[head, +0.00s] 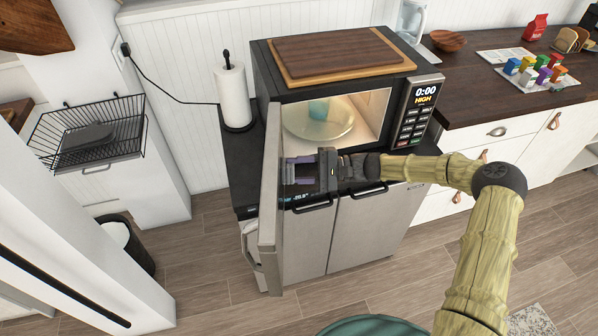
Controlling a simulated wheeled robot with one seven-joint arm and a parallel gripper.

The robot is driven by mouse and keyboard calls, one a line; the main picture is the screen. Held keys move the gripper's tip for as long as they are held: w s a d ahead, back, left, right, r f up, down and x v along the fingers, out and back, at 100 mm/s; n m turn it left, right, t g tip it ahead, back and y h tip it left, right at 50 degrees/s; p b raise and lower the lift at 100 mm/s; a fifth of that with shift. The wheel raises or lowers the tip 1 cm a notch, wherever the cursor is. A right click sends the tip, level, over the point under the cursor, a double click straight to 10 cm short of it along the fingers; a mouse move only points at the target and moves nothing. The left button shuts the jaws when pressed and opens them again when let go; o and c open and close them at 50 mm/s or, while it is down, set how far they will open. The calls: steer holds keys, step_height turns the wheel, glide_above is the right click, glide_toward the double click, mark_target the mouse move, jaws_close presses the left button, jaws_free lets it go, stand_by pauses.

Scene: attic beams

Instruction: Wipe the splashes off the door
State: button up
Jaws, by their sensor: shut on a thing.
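The microwave door (268,215) stands wide open on the left of the microwave (262,70), swung out towards me and seen nearly edge-on. My gripper (300,172) is in front of the open cavity, close to the door's inner face. It is shut on a small purple thing (291,168), mostly hidden by the fingers, which looks like a sponge or cloth. I cannot tell whether it touches the door. No splashes can be made out at this angle.
Inside the microwave are a glass turntable (300,122) and a bluish cup (320,109). Cutting boards (335,52) lie on top. A paper towel roll (233,95) stands left of it, behind the door. A wire basket (88,130) hangs at the left. The floor in front is clear.

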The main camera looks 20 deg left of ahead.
steer(key=shift+s, duration=0.15)
steer(key=shift+s+d+p, duration=0.35)
steer(key=shift+s, duration=0.45)
steer(key=shift+s+d+p, duration=0.3)
steer(key=shift+s, duration=0.45)
steer(key=shift+s+d+p, duration=0.25)
steer(key=shift+s+p, duration=0.1)
steer(key=shift+s, duration=0.5)
steer(key=shift+s+d+p, duration=0.2)
steer(key=shift+s+p, duration=0.15)
steer(key=shift+s, duration=0.45)
steer(key=shift+s, duration=0.1)
steer(key=s, duration=0.1)
steer(key=s+p, duration=0.1)
steer(key=s, duration=0.1)
steer(key=shift+s+d, duration=0.1)
steer(key=shift+d, duration=0.3)
steer(key=v, duration=0.6)
